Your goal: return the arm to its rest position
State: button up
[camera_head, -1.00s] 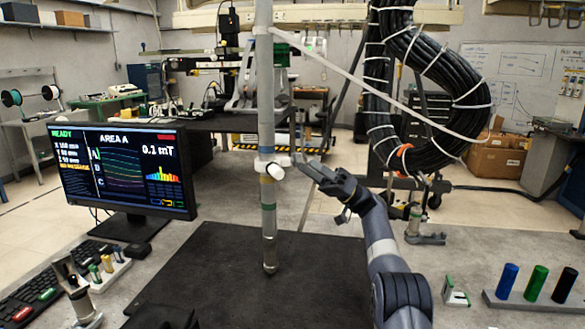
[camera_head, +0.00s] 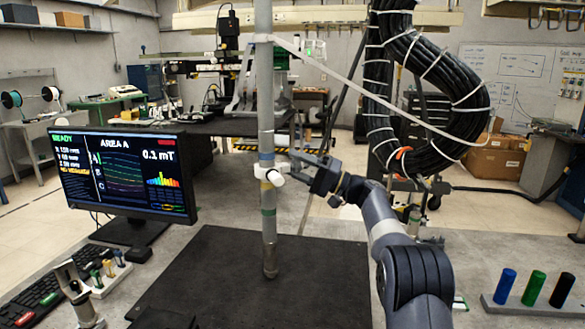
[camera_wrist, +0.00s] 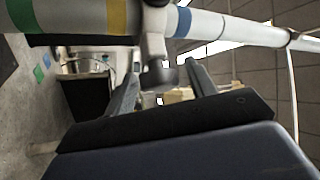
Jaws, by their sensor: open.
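My gripper (camera_head: 290,168) is at the end of my arm, to the right of the upright grey probe rod (camera_head: 265,90). Its jaws are open. In the wrist view, the two fingers (camera_wrist: 160,82) stand apart, with the grey knob (camera_wrist: 158,76) of the rod's collar showing between them. I cannot tell whether either finger touches it. In the head view, the white collar (camera_head: 271,175) is on the rod just left of the fingertips. The rod's lower end is over the black mat (camera_head: 215,285). My arm reaches in from the lower right.
A monitor (camera_head: 125,175) reading 0.1 mT stands at the left. A thick black cable bundle (camera_head: 470,95) hangs to the right, behind my gripper. Blue, green and black cylinders (camera_head: 535,286) stand in a holder at the lower right. The mat's right part is clear.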

jog(key=shift+r+m+t+h+p, duration=0.2)
jog(key=shift+m+h+p, duration=0.6)
jog(key=shift+p, duration=0.85)
jog(key=shift+r+m+t+h+p, duration=0.15)
jog(key=shift+m+h+p, duration=0.35)
jog(key=shift+m+p, duration=0.9)
jog(key=p, duration=0.4)
jog(key=shift+f+m+h, duration=0.15)
jog(key=shift+m+h, duration=0.15)
jog(key=shift+h, duration=0.1)
jog(key=b+v, duration=0.3)
jog(key=v, duration=0.7)
jog(key=shift+d+f, duration=0.3)
jog(key=shift+d, duration=0.05)
jog(key=shift+s+a, duration=0.1)
jog(key=shift+a, duration=0.05)
